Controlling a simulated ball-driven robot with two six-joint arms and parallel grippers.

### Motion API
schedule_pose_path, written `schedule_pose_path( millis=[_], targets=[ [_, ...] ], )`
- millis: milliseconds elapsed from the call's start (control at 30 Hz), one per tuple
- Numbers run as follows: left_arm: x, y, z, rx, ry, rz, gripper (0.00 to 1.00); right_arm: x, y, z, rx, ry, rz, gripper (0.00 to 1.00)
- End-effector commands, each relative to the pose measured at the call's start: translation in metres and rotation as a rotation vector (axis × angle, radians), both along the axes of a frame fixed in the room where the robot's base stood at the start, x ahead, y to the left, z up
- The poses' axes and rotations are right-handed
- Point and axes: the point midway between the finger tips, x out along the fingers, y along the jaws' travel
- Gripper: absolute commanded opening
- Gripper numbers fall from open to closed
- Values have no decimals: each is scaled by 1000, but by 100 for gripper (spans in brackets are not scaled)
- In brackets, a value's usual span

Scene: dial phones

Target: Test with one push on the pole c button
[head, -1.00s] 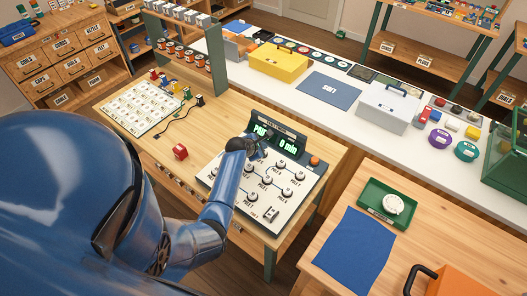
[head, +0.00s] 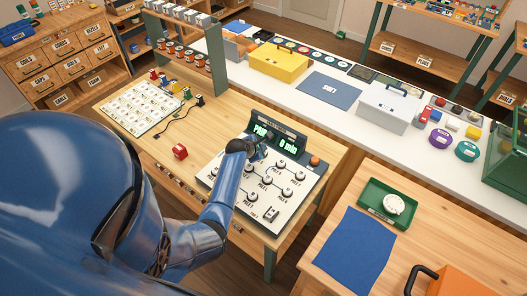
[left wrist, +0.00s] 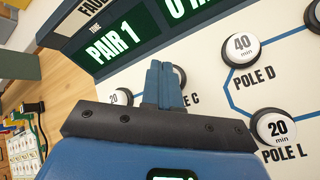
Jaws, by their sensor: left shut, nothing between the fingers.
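The sloped white test panel (head: 228,191) with round pole buttons and linking lines stands on the wooden bench. Its dark display unit (head: 290,146) reads "PAIR 1" and "0 min" in green. My left gripper (left wrist: 165,85) is shut and empty, its fingertips over the panel at the pole C button (left wrist: 181,76). The fingers hide most of that button and part of its label; I cannot tell whether they touch it. In the head view my left gripper (head: 256,151) is over the panel's upper part. My right gripper is not in view.
Pole D (left wrist: 240,48) and pole L (left wrist: 273,127) buttons are close on the right. Another button (left wrist: 121,97) marked 20 is left of the fingers.

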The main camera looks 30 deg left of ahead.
Motion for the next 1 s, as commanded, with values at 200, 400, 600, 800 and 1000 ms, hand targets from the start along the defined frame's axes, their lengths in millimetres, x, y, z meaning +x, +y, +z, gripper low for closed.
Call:
schedule_pose_path(
  millis=[200, 400, 600, 800, 1000],
  targets=[
    [0, 0, -3, 0, 0, 0, 0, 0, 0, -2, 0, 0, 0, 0],
    [0, 0, -5, -1, 1, -1, 0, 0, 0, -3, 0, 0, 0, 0],
    [0, 0, -6, 0, 1, 0, 0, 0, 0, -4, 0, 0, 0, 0],
    [0, 0, -2, 0, 1, 0, 0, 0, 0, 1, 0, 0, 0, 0],
    [0, 0, 7, 0, 1, 0, 0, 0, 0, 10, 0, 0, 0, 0]
  ],
)
